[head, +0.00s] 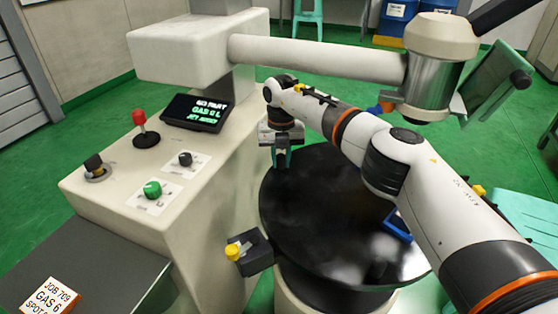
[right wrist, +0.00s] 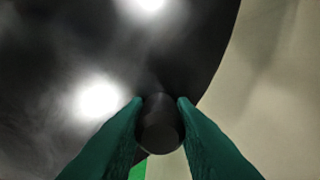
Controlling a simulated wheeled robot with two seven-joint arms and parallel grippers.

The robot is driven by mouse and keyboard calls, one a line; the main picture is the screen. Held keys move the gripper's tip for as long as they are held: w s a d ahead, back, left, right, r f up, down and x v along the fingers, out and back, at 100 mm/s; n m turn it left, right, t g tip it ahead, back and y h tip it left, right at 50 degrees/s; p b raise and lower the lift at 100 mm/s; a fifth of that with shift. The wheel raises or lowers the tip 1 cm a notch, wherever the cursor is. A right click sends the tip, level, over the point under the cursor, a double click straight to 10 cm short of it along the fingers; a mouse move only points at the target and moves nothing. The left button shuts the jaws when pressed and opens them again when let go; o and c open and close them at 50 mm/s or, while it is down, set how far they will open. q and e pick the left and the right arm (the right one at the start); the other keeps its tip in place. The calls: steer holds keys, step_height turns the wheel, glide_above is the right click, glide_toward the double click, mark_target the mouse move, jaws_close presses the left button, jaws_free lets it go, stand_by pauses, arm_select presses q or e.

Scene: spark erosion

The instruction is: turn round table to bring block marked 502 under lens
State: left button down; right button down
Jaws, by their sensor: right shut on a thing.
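The round table (head: 320,215) is a glossy black disc in the middle of the head view. My right gripper (head: 282,158) reaches over its far left part with green fingers pointing down. In the right wrist view the fingers are shut on a dark round knob (right wrist: 160,125) near the disc's edge. The lens housing (head: 428,88) is a silver and white cylinder on a thick white boom above the table's far right side. A blue piece (head: 398,226) shows partly behind my right arm; I see no number on it. No mark 502 is readable. My left gripper is out of view.
A dark bracket with a yellow knob (head: 234,250) sits at the table's near left edge. The cream machine body (head: 180,200) on the left carries a screen (head: 196,112), a red lever (head: 140,120) and a green knob (head: 152,189). A job card (head: 48,295) lies front left.

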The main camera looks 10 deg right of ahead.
steer(key=shift+w+r, duration=0.1)
stand_by(0.3)
steer(key=c, duration=1.2)
jaws_free()
